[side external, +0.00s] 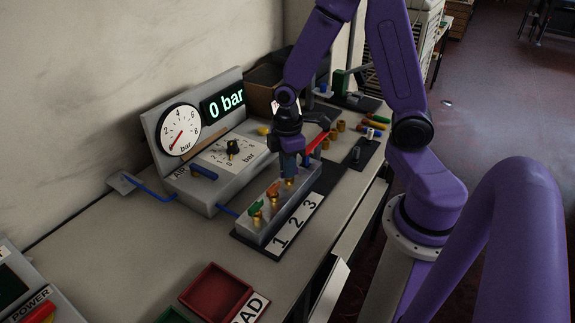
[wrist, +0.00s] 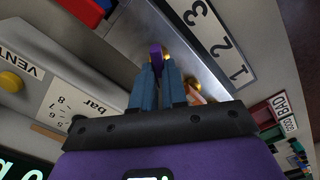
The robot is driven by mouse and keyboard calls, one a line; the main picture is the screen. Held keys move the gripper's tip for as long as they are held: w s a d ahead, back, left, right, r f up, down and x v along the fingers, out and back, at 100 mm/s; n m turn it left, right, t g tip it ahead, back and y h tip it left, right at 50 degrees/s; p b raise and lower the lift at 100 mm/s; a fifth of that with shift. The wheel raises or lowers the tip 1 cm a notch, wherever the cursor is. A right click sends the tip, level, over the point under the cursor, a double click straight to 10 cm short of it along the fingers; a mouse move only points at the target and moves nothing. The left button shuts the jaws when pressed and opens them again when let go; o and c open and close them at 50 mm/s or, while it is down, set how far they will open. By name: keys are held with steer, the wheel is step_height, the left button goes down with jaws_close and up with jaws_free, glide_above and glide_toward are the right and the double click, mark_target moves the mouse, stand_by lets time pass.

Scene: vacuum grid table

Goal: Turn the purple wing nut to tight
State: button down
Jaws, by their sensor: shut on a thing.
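The purple wing nut (wrist: 156,56) shows in the wrist view between the tips of my gripper (wrist: 157,70). The two blue-grey fingers are shut on it, one on each side. It sits beside a brass fitting on the grey manifold block, on the side of the label 3. In the side view, my gripper (side external: 289,177) points down at the far end of the manifold block (side external: 284,206), and its fingers hide the nut there. An orange wing nut (side external: 273,190) and a green one (side external: 256,207) stand on the same block, nearer the camera.
A red lever (side external: 318,142) and loose brass fittings lie beyond. A red tray (side external: 216,292) is in front.

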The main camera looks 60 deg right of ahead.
steer(key=shift+m, duration=0.3)
steer(key=m, duration=0.3)
steer(key=shift+m, duration=0.3)
steer(key=m, duration=0.3)
steer(key=shift+w+d+m, duration=0.1)
steer(key=shift+m, duration=0.3)
steer(key=m, duration=0.3)
steer(key=shift+d+m, duration=0.1)
steer(key=shift+m, duration=0.2)
steer(key=m, duration=0.3)
steer(key=shift+m, duration=0.3)
steer(key=m, duration=0.3)
steer(key=shift+d+m, duration=0.15)
steer(key=shift+m, duration=0.15)
steer(key=m, duration=0.3)
steer(key=shift+m, duration=0.3)
steer(key=m, duration=0.6)
steer(key=shift+s+d+m, duration=0.1)
steer(key=shift+s+m, duration=0.1)
steer(key=shift+m, duration=0.2)
